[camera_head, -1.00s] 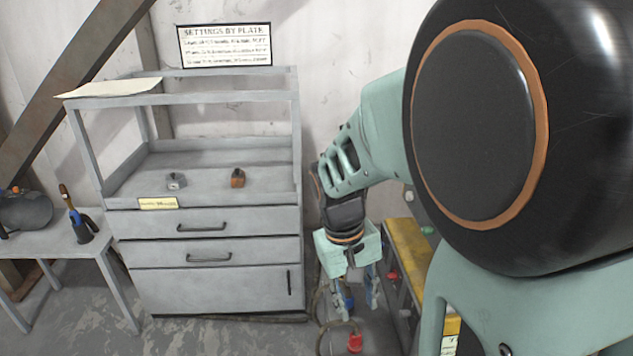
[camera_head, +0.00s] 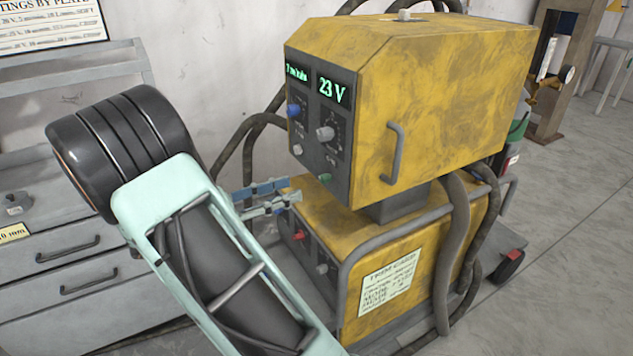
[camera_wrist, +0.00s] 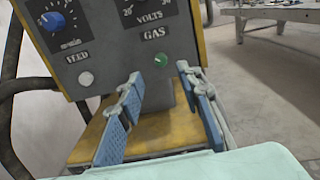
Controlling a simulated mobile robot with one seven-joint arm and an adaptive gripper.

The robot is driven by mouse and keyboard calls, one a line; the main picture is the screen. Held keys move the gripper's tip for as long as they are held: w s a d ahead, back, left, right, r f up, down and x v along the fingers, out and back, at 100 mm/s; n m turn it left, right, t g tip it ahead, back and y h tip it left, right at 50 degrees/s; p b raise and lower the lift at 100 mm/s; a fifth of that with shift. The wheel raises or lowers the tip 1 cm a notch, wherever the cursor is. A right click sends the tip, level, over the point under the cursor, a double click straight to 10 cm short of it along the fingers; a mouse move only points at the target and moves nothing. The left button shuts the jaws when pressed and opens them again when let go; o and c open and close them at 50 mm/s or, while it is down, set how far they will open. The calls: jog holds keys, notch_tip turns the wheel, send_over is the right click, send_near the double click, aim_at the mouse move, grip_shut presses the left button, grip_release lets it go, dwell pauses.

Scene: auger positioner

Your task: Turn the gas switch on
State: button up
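The yellow welding machine (camera_head: 440,90) stands in the middle of the head view, with a dark front panel and green displays, one reading 23 V. The gas switch (camera_wrist: 161,61) is a small green knob under the GAS label in the wrist view. It also shows low on the panel in the head view (camera_head: 325,178). My gripper (camera_wrist: 160,82) is open and empty in front of the panel, with its two blue-padded fingers apart, below and to either side of the green knob. It shows in the head view (camera_head: 285,193) just left of the panel, apart from the switch.
On the panel are a blue knob (camera_wrist: 52,21), a white button by the FEED label (camera_wrist: 86,79) and a grey volts knob (camera_head: 325,133). The yellow lower unit (camera_head: 390,245) has a red knob (camera_head: 298,235). Hoses hang around the machine. A grey drawer cabinet (camera_head: 85,310) stands left.

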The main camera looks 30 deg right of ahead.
aim_at(321, 179)
jog(key=d, duration=0.5)
jog(key=d+b, duration=0.1)
jog(key=d, duration=0.2)
jog(key=shift+s+d, duration=0.3)
grip_shut()
